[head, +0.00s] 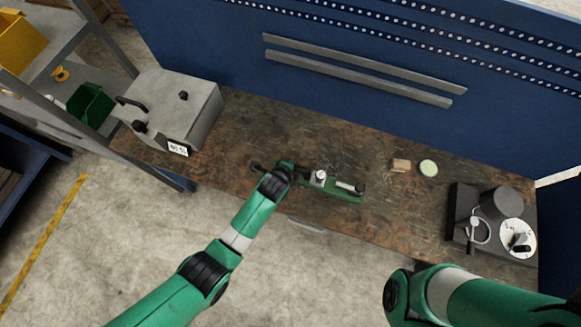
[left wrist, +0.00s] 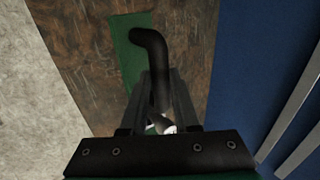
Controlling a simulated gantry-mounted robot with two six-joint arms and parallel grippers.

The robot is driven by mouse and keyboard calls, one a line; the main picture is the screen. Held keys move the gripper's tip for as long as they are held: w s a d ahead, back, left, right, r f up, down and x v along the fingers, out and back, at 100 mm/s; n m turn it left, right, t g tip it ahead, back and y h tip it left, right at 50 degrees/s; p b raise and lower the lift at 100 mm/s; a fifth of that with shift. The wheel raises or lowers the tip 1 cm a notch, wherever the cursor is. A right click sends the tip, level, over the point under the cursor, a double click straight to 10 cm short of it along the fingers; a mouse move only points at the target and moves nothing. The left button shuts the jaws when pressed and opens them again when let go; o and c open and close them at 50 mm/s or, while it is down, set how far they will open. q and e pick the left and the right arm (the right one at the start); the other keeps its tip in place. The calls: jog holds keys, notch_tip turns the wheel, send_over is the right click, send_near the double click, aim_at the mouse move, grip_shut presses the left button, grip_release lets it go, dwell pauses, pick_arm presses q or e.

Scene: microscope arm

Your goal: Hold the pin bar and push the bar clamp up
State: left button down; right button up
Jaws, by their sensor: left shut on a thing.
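A green base (head: 345,194) lies on the workbench with a pale metal block (head: 320,177) and a light rod (head: 348,187) on it. Its green surface also shows in the left wrist view (left wrist: 125,62). A black bar with a bent, rounded end (left wrist: 150,42), which looks like the pin bar, lies between the fingers of my left gripper (left wrist: 162,88). The left gripper (head: 284,167) is shut on it at the left end of the base and hides part of it. I cannot pick out the bar clamp for certain. My right gripper is outside the view; only its arm shows.
A grey box (head: 182,105) with black knobs stands on the bench (head: 285,125) at the left. A wooden block (head: 401,165) and a round pale green disc (head: 428,167) lie right of the base. A dark device (head: 463,207) stands at the right end. A blue wall rises behind.

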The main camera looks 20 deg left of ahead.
pick_arm(q)
jog(key=shift+w+r, duration=0.1)
jog(key=shift+r, duration=0.65)
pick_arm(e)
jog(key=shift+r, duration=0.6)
pick_arm(q)
jog(key=shift+f, duration=0.2)
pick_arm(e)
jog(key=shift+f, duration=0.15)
pick_arm(q)
jog(key=shift+f+b, duration=3.9)
jog(key=shift+f, duration=0.3)
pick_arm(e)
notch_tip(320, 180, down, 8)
pick_arm(q)
jog(key=shift+f+b, duration=0.4)
jog(key=shift+f, duration=0.1)
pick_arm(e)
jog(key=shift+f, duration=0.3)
